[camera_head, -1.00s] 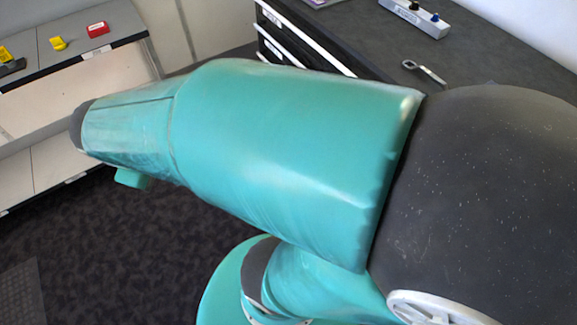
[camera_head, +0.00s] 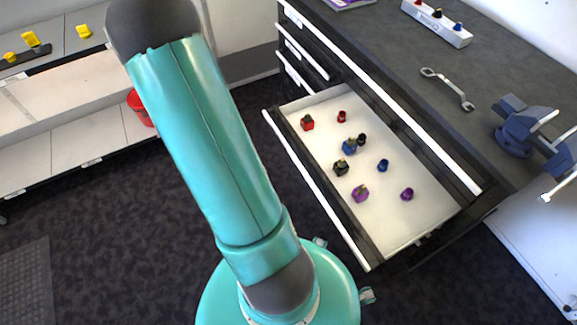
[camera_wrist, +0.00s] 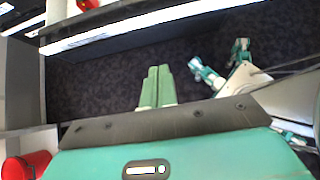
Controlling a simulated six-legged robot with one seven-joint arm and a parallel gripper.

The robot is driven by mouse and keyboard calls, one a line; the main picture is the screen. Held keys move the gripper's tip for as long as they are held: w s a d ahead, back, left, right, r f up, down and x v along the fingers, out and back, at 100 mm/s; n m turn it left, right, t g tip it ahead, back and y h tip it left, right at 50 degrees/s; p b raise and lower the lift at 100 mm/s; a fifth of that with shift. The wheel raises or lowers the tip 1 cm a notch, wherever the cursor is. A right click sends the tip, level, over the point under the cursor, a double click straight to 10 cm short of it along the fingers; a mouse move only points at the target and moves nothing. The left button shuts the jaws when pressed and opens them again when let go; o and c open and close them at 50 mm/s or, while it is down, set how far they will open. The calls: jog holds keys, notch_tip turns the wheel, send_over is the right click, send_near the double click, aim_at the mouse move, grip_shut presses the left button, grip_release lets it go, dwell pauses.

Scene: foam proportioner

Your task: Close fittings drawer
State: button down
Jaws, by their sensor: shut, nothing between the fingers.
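The fittings drawer (camera_head: 411,236) is pulled out from the dark cabinet under the workbench in the head view. Its white inside holds several small red, blue, black and purple fittings, such as a purple one (camera_head: 360,193). A long white handle strip (camera_head: 318,190) runs along its front edge. My gripper (camera_wrist: 157,72) shows in the wrist view with its two pale green fingers shut together and empty, above dark carpet. It is out of the head view, so its distance from the drawer cannot be told.
The bench top (camera_head: 400,75) holds a wrench (camera_head: 447,88), a blue vise (camera_head: 515,130) and a white block with coloured knobs (camera_head: 436,22). Shelves (camera_head: 60,105) and a red bin (camera_head: 140,108) stand at left.

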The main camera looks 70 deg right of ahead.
jog(key=s+d+r+x, duration=0.1)
jog(key=r+x, duration=0.1)
jog(key=x, duration=1)
jog(key=shift+s+d, duration=0.25)
jog(key=shift+d, duration=0.1)
jog(key=shift+f, duration=0.15)
